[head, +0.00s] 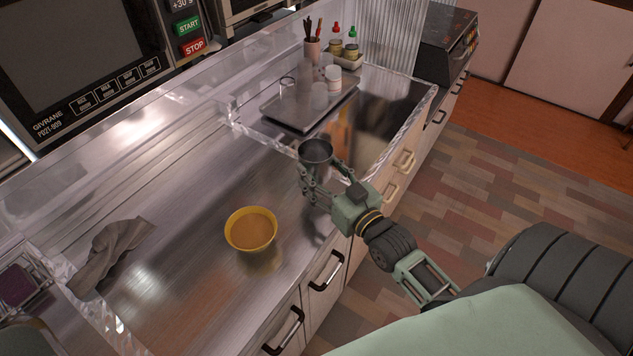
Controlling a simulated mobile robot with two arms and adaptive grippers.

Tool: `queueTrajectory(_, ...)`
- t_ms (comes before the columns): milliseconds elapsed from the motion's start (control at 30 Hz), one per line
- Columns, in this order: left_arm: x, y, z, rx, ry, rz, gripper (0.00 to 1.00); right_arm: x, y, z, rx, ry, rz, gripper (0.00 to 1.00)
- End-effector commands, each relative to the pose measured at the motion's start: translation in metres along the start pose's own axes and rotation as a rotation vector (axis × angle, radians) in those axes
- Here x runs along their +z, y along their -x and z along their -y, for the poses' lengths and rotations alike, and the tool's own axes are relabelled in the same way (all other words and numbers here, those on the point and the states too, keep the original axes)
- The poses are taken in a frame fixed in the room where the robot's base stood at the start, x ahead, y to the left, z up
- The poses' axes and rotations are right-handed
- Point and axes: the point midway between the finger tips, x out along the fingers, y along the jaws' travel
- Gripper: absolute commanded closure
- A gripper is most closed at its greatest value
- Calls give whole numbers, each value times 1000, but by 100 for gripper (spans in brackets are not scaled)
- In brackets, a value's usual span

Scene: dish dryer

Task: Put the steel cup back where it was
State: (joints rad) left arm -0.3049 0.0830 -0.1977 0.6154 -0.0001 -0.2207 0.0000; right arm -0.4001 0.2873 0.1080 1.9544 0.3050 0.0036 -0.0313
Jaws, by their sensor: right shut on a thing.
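The steel cup (316,151) is a dark grey metal cup, upright with its open rim facing up. My right gripper (317,178) is shut on it from the front right, near the counter's front edge. The cup appears to be held above the steel counter (180,235); the exact gap below it is hard to tell. The fingers hide part of its lower side. My left gripper does not show.
A yellow bowl (251,230) stands on the counter left of the cup. A grey cloth (112,252) lies farther left. A tray (292,122) with glasses (288,86) stands behind a low clear divider. A utensil holder (312,50) and sauce bottles (352,46) are at the back.

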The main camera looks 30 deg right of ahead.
Motion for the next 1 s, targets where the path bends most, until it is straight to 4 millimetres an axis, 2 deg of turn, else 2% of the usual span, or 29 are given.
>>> queueTrajectory(167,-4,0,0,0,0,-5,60,8,-12,6,0,1,-2,78)
queueTrajectory(433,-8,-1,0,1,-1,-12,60,44,-13,7,0,2,0,78)
queueTrajectory(867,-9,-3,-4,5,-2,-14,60,52,-12,7,0,2,-1,78)
queueTrajectory(900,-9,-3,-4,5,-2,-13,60,51,-12,7,0,1,0,38)
queueTrajectory(1000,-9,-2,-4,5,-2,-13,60,51,-12,7,0,1,1,29)
